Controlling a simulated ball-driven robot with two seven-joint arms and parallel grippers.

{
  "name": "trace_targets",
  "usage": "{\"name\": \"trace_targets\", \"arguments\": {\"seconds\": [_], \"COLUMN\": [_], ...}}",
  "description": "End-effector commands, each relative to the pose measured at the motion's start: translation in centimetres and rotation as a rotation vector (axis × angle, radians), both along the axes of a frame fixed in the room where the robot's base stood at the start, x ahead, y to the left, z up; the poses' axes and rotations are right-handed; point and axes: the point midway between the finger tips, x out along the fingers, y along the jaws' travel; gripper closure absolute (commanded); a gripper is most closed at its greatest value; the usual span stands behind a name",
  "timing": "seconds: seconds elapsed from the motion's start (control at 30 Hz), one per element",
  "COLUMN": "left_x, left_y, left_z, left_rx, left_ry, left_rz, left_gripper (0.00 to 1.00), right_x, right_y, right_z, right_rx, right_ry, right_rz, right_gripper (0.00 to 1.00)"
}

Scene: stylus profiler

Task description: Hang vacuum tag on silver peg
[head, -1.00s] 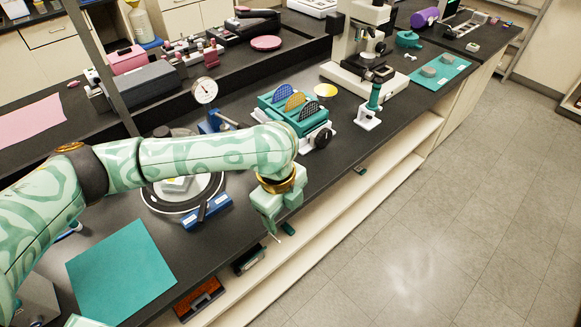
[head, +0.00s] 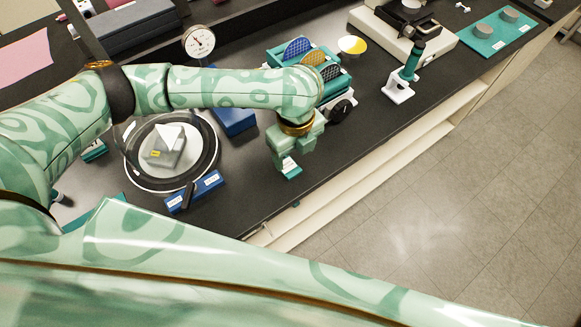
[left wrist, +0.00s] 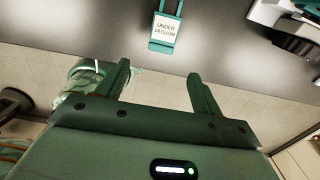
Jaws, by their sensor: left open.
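The vacuum tag (head: 291,169) is a small teal piece with a white label. In the head view it shows just below my left gripper (head: 288,157), near the bench's front edge. In the left wrist view the tag (left wrist: 165,28) reads "UNDER VACUUM" and lies ahead of the fingertips against the dark bench top. My left gripper (left wrist: 159,76) is open and empty there, with a clear gap between its fingers and the tag. I cannot make out the silver peg.
A round glass-covered chamber (head: 212,165) stands left of the gripper, with a blue labelled block (head: 208,188) in front. A teal wafer rack (head: 338,82) and a teal-and-white stand (head: 399,90) are to the right. Open floor (head: 430,230) lies beyond the bench edge.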

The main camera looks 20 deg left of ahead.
Motion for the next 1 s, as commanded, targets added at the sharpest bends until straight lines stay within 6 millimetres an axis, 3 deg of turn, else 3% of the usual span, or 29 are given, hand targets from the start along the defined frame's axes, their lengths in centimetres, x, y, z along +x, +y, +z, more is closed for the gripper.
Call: {"name": "trace_targets", "arguments": {"seconds": [0.1, 0.3, 0.6, 0.87, 1.0], "left_x": [0.0, 0.0, -0.2, -0.1, -0.1], "left_y": [0.0, 0.0, -0.2, -0.1, -0.1], "left_z": [-2.4, -3.6, -8.1, -8.5, -8.5], "left_rx": [0.0, -0.001, 0.0, 0.0, 0.0], "left_ry": [0.002, -0.001, 0.0, -0.002, -0.002], "left_rz": [0.001, 0.002, 0.0, 0.0, 0.0], "left_gripper": [0.33, 0.33, 0.33, 0.33, 0.69], "right_x": [0.4, 2.2, 1.3, 1.2, 1.2], "right_y": [0.1, 0.4, 0.5, 0.4, 0.4], "right_z": [-1.0, -1.2, -3.1, -3.1, -3.1], "right_rx": [0.001, 0.006, 0.008, 0.007, 0.007], "right_ry": [-0.004, -0.032, -0.016, -0.015, -0.014], "right_rz": [0.0, 0.0, -0.001, -0.001, -0.001], "right_gripper": [0.27, 0.27, 0.27, 0.27, 0.27]}}
